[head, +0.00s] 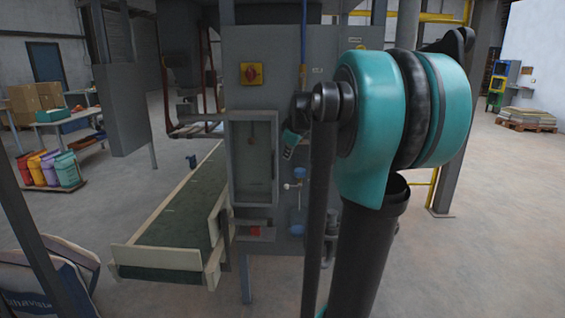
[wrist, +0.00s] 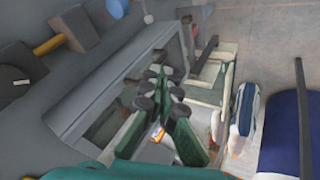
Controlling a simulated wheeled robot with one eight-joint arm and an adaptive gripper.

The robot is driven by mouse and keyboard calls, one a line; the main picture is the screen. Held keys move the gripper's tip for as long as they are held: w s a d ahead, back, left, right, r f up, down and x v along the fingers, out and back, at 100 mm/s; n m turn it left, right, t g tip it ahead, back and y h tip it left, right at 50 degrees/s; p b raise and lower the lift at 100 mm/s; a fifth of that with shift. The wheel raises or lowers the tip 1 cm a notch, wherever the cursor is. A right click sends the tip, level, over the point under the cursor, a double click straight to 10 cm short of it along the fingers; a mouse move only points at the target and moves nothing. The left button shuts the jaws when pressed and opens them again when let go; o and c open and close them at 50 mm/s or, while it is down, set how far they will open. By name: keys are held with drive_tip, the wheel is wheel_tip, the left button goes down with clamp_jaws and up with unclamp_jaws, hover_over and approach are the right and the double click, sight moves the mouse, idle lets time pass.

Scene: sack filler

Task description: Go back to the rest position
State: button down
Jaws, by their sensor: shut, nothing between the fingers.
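My gripper (wrist: 160,78) shows in the wrist view with its green, dark-tipped fingers drawn together at the tips. I see nothing held between them. Beyond the fingers is the grey sack filler, which also stands in the middle of the head view (head: 330,60). In the head view my teal and black arm covers the right part of the machine, and I cannot clearly make out the gripper there.
A green conveyor (head: 185,215) with pale side rails runs along the filler's left side. A sack (head: 30,280) lies at the lower left. Coloured bags (head: 50,170) stand on a pallet at far left. The floor at right is open up to a loaded pallet (head: 525,118).

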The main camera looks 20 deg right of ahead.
drive_tip(key=s+a+f+m+g, duration=0.1)
drive_tip(key=s+a+f+m, duration=0.1)
drive_tip(key=s+f, duration=0.7)
drive_tip(key=s+a+f+m+g, duration=0.1)
drive_tip(key=s+a+f+m, duration=0.2)
drive_tip(key=s+f, duration=0.7)
drive_tip(key=s+a+f+m+g, duration=0.1)
drive_tip(key=s+f+m, duration=0.3)
drive_tip(key=s+f, duration=0.5)
drive_tip(key=s+a, duration=0.1)
drive_tip(key=s, duration=0.2)
drive_tip(key=shift+a+f, duration=0.15)
drive_tip(key=shift+a, duration=0.15)
